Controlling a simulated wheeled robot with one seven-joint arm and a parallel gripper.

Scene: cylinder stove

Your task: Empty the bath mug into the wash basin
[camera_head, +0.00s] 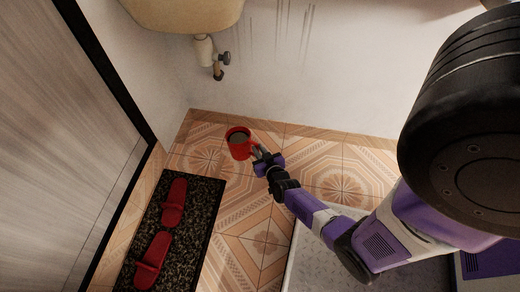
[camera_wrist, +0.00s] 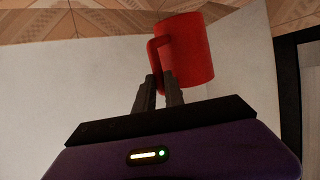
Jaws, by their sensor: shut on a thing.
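The red bath mug (camera_head: 237,151) shows in the head view with its open top toward the camera and something greyish inside. My gripper (camera_head: 259,152) is shut on the mug's handle, at the mug's right side. In the wrist view the mug (camera_wrist: 188,50) hangs beyond the fingertips, and my gripper (camera_wrist: 159,83) pinches the lower part of its handle. The wash basin (camera_head: 185,12) is at the top left of the head view, cut off by the picture edge. Its inside is hidden.
A drain pipe (camera_head: 203,50) with a valve hangs under the basin. Red slippers (camera_head: 152,262) lie on a dark speckled mat (camera_head: 190,228) at lower left. A wooden door (camera_head: 55,130) stands at left. Tiled floor (camera_head: 335,175) is clear near the wall.

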